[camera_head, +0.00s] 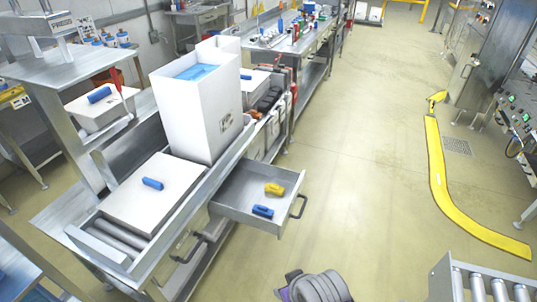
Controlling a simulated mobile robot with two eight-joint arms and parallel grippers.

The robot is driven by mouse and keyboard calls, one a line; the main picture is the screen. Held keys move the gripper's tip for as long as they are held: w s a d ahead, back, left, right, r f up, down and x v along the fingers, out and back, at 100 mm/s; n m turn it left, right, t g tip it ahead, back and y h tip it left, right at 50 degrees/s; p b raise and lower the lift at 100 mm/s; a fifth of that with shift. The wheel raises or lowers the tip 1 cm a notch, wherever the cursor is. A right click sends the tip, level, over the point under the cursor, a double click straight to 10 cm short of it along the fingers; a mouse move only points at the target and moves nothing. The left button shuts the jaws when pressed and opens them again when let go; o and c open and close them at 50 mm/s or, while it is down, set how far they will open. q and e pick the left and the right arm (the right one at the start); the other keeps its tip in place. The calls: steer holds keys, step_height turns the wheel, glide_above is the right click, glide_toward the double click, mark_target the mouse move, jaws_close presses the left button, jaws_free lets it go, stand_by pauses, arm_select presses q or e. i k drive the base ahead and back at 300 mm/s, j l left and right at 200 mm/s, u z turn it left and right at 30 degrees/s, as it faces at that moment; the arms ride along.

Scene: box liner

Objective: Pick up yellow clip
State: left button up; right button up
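The yellow clip (274,188) lies in an open metal drawer (230,203) that sticks out from the side of the workbench. A blue clip (262,211) lies in the same drawer, nearer to me and apart from the yellow one. Neither of my grippers shows in the head view. A grey rounded part, probably mine, shows at the bottom edge, apart from the drawer.
A flat white box (135,208) with a blue clip (152,183) on top lies on the bench's rollers. Behind it stands a tall white box (190,115) with blue inside. A roller conveyor (470,283) is at lower right. The floor right of the drawer is clear.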

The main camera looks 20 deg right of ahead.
mark_target(274, 189)
steer(key=z, duration=1.15)
